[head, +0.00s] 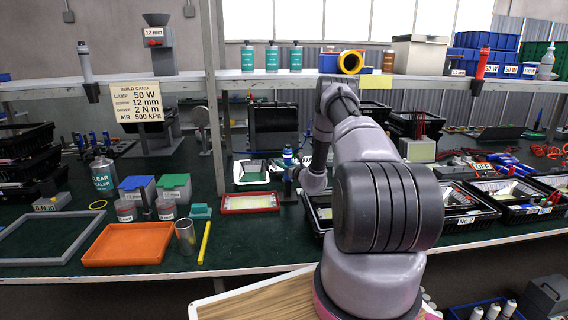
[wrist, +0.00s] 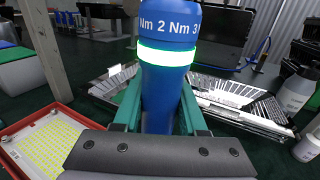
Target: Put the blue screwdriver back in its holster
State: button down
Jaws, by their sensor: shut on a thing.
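The blue screwdriver (wrist: 168,55) stands upright in the wrist view, with "Nm 2 Nm 3" lettering and a lit green ring. My gripper (wrist: 160,108) is shut on it, with a green finger on each side. In the head view the screwdriver's blue top (head: 288,154) shows just left of my arm, above the green bench, and my gripper (head: 290,176) is small and partly hidden there. Black holsters hang on the shelf edge: one (head: 91,93) at left holds a grey-white tool, another (head: 478,87) at right holds a red tool. No empty holster shows; my arm covers part of the shelf.
A red-rimmed tray with a yellow panel (head: 250,203) lies left of my gripper. A white-rimmed housing (head: 255,172) stands behind it. Black crates with housings (head: 465,215) fill the right. An orange tray (head: 128,244) and a yellow stick (head: 204,242) lie at front left.

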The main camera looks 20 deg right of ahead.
jog(key=shift+f, duration=0.3)
jog(key=shift+c, duration=1.9)
grip_release()
jog(key=shift+f, duration=0.1)
jog(key=shift+s, duration=0.15)
jog(key=s+d, duration=0.1)
jog(key=s, duration=0.9)
jog(key=shift+s+d, duration=0.2)
jog(key=shift+d, duration=0.1)
jog(key=shift+s, duration=0.1)
